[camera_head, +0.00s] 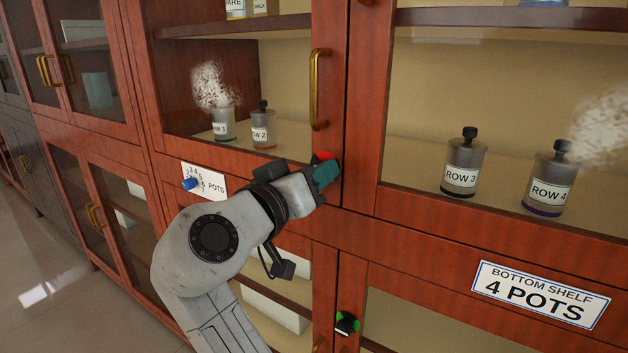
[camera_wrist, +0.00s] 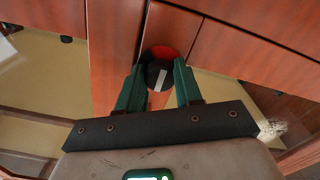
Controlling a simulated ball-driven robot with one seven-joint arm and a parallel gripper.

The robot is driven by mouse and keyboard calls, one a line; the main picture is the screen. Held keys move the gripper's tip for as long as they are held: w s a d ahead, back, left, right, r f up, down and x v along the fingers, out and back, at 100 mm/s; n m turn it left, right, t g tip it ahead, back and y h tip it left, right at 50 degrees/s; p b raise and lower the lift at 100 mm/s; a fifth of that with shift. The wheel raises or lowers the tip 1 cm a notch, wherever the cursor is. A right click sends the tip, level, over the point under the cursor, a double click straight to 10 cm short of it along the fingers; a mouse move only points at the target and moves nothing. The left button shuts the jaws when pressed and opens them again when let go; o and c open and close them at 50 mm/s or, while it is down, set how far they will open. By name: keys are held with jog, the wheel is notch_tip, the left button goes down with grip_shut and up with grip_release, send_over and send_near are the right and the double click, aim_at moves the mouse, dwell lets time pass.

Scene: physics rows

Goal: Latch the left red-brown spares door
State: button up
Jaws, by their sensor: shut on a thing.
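The left red-brown door (camera_head: 331,40) has a glass pane and a brass handle (camera_head: 314,90) and stands flush or nearly flush in its frame. My gripper (camera_head: 328,172) is at the door's lower right corner, with green fingers. In the wrist view my gripper (camera_wrist: 158,82) has one finger on each side of a round dark latch knob (camera_wrist: 157,76) with a white bar, and is shut on it. A red patch (camera_wrist: 166,52) shows beside the knob. In the head view the fingers mostly hide the knob, and some red (camera_head: 322,156) shows above them.
Another dark knob (camera_head: 346,323) with green patches is on the lower cabinet. Labelled pots (camera_head: 463,163) stand behind glass. A sign (camera_head: 540,294) reads "BOTTOM SHELF 4 POTS".

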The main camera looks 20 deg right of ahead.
jog(key=shift+f, duration=0.15)
jog(key=o, duration=1)
jog(key=shift+o, duration=0.2)
jog(key=v, duration=1)
jog(key=shift+s+a, duration=0.25)
jog(key=shift+a, duration=0.1)
